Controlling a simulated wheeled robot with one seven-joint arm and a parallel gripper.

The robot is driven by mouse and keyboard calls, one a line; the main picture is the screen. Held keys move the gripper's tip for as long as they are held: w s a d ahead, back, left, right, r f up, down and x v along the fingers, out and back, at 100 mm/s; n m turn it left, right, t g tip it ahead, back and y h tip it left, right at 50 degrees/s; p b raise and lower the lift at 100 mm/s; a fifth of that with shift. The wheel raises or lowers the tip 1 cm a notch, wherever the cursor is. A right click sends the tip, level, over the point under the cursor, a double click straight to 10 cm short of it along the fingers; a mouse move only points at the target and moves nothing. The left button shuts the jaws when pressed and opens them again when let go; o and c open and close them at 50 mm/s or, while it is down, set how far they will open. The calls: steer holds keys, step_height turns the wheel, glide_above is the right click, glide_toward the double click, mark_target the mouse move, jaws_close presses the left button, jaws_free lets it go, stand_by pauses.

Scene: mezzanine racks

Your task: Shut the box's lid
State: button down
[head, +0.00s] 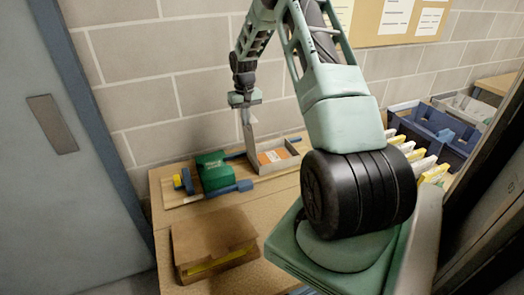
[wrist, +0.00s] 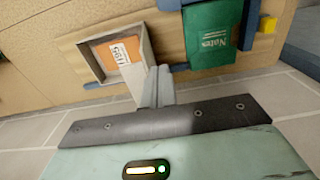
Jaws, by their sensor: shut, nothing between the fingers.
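A shallow grey box (head: 274,160) stands on a wooden board at the back of the table, with an orange labelled item inside it. The box also shows in the wrist view (wrist: 91,64). Its lid (head: 249,131) appears open, standing up at the box's left end. In the wrist view the pale lid (wrist: 133,83) runs from the box toward my fingers. My gripper (head: 244,117) is above the box, close to the raised lid. In the wrist view its fingers (wrist: 158,74) are together and hold nothing; I cannot tell whether they touch the lid.
A green notebook (head: 213,171) and blue pieces (head: 243,186) lie left of the box. A brown box (head: 212,247) sits at the table's front. A blue bin (head: 436,134) stands at right. A block wall rises close behind the table.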

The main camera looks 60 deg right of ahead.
steer(key=s+d+p, duration=0.1)
steer(key=s+d, duration=0.7)
steer(key=d, duration=0.6)
steer(key=shift+s, duration=0.3)
stand_by(1.3)
steer(key=shift+r+p, duration=0.15)
steer(key=shift+p, duration=0.2)
step_height(320, 180, up, 7)
steer(key=p, duration=0.4)
